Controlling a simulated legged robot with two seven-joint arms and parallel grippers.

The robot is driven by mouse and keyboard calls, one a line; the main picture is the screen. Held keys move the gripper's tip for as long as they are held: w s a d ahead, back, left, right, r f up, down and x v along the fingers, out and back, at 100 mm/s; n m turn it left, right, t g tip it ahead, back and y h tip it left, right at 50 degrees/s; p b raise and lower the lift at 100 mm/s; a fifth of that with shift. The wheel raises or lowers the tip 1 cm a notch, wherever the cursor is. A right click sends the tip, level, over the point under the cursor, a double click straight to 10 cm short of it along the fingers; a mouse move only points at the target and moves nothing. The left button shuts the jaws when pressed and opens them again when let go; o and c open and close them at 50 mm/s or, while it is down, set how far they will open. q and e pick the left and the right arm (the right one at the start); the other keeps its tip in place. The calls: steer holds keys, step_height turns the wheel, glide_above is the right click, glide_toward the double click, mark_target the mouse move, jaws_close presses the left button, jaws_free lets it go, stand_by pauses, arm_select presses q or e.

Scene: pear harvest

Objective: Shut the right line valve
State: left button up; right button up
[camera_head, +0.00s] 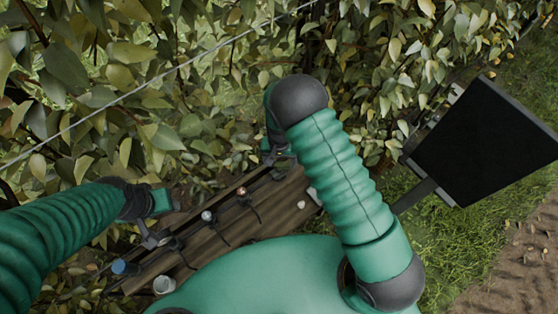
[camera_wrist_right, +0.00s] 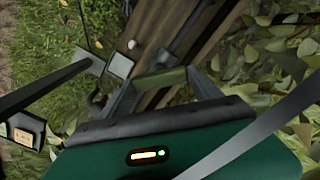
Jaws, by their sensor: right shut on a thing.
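A wooden board (camera_head: 262,212) with small valves and dark lines runs diagonally below the hedge in the head view. Two valves with pale or coppery round tops (camera_head: 208,216) (camera_head: 242,193) stand in its middle. My right gripper (camera_head: 276,157) is at the board's upper right end. It is shut on what appears to be the right line valve, mostly hidden by the gripper. In the right wrist view, an olive-green bar (camera_wrist_right: 160,80) lies across between the grey fingers, beside the board (camera_wrist_right: 155,30). My left gripper (camera_head: 153,238) is at the board's left part; its jaws are too small to judge.
A blue cap (camera_head: 122,267) and a white cup (camera_head: 164,285) are at the board's lower left. Dense leaves (camera_head: 180,110) and a wire (camera_head: 200,55) stand close behind. A black panel (camera_head: 485,140) is at right, over grass (camera_head: 435,235).

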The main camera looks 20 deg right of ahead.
mark_target(278, 163)
steer(key=m, duration=0.4)
steer(key=shift+r, duration=0.1)
steer(key=m+p, duration=0.1)
steer(key=m, duration=0.4)
steer(key=shift+w, duration=0.1)
stand_by(0.5)
steer(key=o, duration=1.4)
steer(key=shift+a, duration=0.1)
step_height(278, 163, up, 17)
steer(key=shift+f+b, duration=0.15)
steer(key=shift+b, duration=0.3)
